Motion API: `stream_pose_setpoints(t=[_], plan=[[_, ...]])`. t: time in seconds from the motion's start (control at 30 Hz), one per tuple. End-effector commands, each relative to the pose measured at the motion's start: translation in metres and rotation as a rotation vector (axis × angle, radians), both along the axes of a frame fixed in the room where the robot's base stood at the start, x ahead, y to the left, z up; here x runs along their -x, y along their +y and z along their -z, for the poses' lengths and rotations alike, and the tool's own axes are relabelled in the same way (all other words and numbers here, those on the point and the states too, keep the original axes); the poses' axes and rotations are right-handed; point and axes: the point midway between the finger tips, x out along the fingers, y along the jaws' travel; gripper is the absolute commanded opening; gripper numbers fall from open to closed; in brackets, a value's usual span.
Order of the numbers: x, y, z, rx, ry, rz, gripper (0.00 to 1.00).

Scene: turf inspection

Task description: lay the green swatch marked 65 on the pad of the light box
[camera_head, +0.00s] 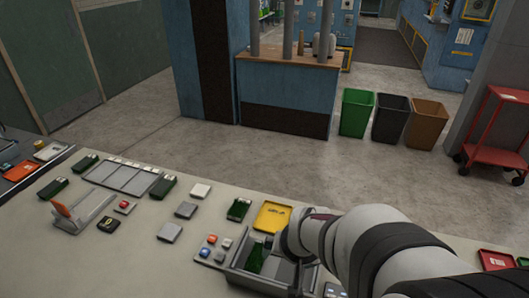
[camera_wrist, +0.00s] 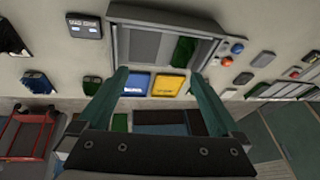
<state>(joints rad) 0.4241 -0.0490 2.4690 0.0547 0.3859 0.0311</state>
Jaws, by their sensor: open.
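A grey open-topped box (camera_head: 238,277) stands at the table's front, partly behind my arm. It also shows at the top of the wrist view (camera_wrist: 119,42). A dark green piece (camera_head: 256,258) is inside it beside grey panels; it also shows in the wrist view (camera_wrist: 183,50). Other green-and-dark pieces lie on the table, such as one (camera_head: 238,209) left of the yellow tray and one (camera_head: 52,188) at the far left. I cannot read a 65 on any, nor tell for certain which unit is the light box. My gripper (camera_wrist: 160,73) is open and empty, its fingertips near the box's edge.
A yellow tray (camera_head: 272,216) lies just behind the box. Red and blue buttons (camera_head: 205,252) sit left of it. A long sectioned grey tray (camera_head: 122,178) and a stand with an orange piece (camera_head: 62,208) are farther left. A red tray (camera_head: 495,260) is at right.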

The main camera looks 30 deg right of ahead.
Motion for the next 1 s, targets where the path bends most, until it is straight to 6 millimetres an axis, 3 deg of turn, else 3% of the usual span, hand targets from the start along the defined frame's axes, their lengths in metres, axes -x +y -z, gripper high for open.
stream_pose_setpoints(t=[0.03,0.1,0.2,0.27,0.37,0.6,1.0], plan=[[-0.01,-0.043,0.016,0.06,-0.044,0.069,1.0],[-0.018,-0.103,0.031,0.172,-0.114,0.148,1.0],[-0.012,-0.164,0.045,0.303,-0.168,0.223,1.0],[-0.007,-0.185,0.049,0.356,-0.184,0.247,1.0],[-0.006,-0.203,0.057,0.394,-0.193,0.261,1.0],[-0.037,-0.239,0.105,0.396,-0.195,0.257,1.0],[-0.065,-0.275,0.152,0.397,-0.197,0.257,1.0]])
